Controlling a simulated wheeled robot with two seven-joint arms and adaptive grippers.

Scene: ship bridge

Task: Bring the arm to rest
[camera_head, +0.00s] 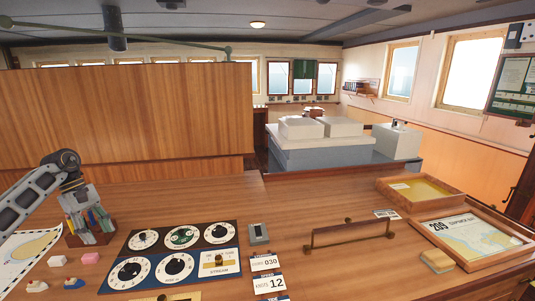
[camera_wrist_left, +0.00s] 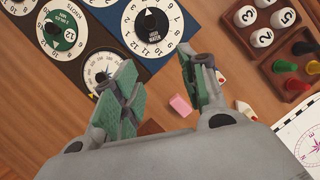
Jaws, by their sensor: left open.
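My left arm comes in from the left in the head view. Its gripper (camera_head: 90,222) points down above the left part of the wooden counter, overlapping a brown rack with coloured pieces. In the left wrist view the two green-padded fingers (camera_wrist_left: 160,95) are spread apart with nothing held between them. A pink block (camera_wrist_left: 180,105) lies on the counter, seen through the gap. My right gripper is in neither view.
Dial panels (camera_head: 172,252) lie right of the gripper. A chart (camera_head: 22,252) and small blocks lie left and in front. The wrist view shows a rack of coloured pegs (camera_wrist_left: 285,88). A handrail (camera_head: 348,236), tray (camera_head: 382,183) and framed chart (camera_head: 415,232) are at the right.

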